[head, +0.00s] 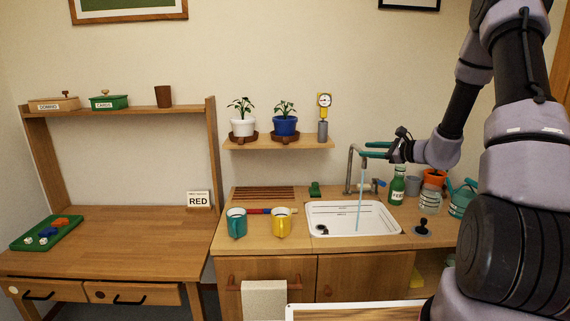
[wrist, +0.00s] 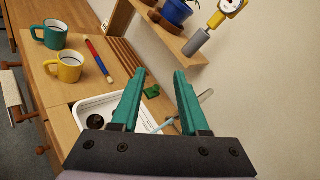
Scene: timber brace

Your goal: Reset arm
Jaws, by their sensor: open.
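My gripper (head: 376,150) is raised over the sink, beside the faucet. In the wrist view its two teal fingers (wrist: 160,100) are apart with nothing between them. The faucet (head: 351,168) stands at the back of the white sink (head: 325,222). A stream of water (head: 360,205) runs down into the basin. In the wrist view the faucet is partly hidden behind my right finger.
A teal mug (head: 236,224) and a yellow mug (head: 280,224) stand left of the sink. A shelf (head: 265,145) above holds two potted plants and a gauge (head: 323,110). A green bottle (head: 397,185), jars and pots crowd the counter's right. The left desk (head: 120,232) is mostly clear.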

